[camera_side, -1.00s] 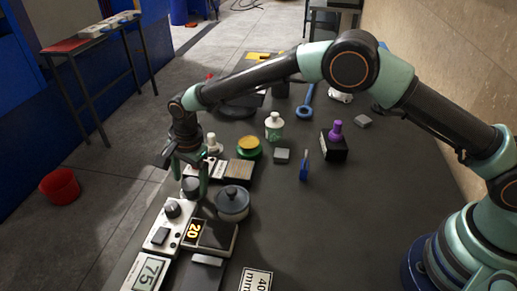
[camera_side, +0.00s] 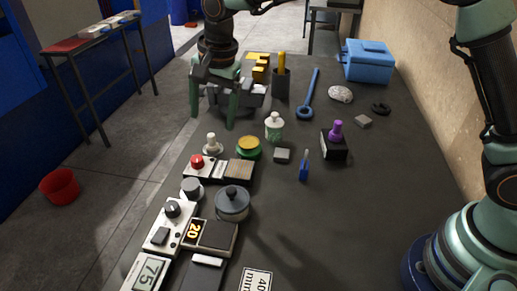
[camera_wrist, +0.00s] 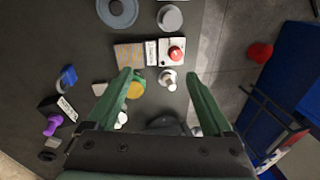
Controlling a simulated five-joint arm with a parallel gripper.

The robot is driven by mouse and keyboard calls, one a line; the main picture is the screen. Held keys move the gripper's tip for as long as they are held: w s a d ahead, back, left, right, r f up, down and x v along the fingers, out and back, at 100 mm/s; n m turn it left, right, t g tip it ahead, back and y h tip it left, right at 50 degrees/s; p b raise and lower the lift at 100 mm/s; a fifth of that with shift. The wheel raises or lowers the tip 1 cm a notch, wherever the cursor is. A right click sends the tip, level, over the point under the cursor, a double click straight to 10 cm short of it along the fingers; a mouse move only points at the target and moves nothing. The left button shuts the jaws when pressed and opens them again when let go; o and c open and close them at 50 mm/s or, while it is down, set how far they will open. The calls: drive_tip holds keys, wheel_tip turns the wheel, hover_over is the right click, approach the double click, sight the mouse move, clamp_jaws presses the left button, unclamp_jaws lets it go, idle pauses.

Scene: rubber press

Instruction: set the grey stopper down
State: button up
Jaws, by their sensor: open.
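The grey stopper (camera_side: 192,188) stands upright at the left edge of the table, between the red-button box (camera_side: 205,168) and the knob box (camera_side: 170,220). In the wrist view the stopper (camera_wrist: 170,18) shows near the top edge, clear of both fingers. My gripper (camera_side: 212,120) is open and empty, raised well away from the stopper toward the far left of the table. In the wrist view my gripper (camera_wrist: 158,75) has its two green fingers wide apart, with nothing held between them.
A lidded pot (camera_side: 232,203) stands right of the stopper. A white peg (camera_side: 212,143), a green-and-yellow jar (camera_side: 249,147) and a white bottle (camera_side: 274,127) stand farther back. A blue toolbox (camera_side: 369,61) is at the back right.

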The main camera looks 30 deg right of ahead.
drive_tip(key=s+d+r+n+t, duration=0.1)
drive_tip(key=s+d+r+n, duration=0.1)
drive_tip(key=s+d+r, duration=0.35)
drive_tip(key=s+d+r+n+t, duration=0.1)
drive_tip(key=s+d+r+n, duration=0.15)
drive_tip(key=d, duration=0.55)
drive_tip(key=s+d+f+n+t+h, duration=0.1)
drive_tip(key=s+d+f+n, duration=0.1)
drive_tip(key=s+d+n, duration=0.3)
drive_tip(key=s+d, duration=0.4)
drive_tip(key=s, duration=0.2)
drive_tip(key=shift+s+d+f+n, duration=0.2)
drive_tip(key=shift+d+n, duration=0.15)
drive_tip(key=shift+d, duration=0.05)
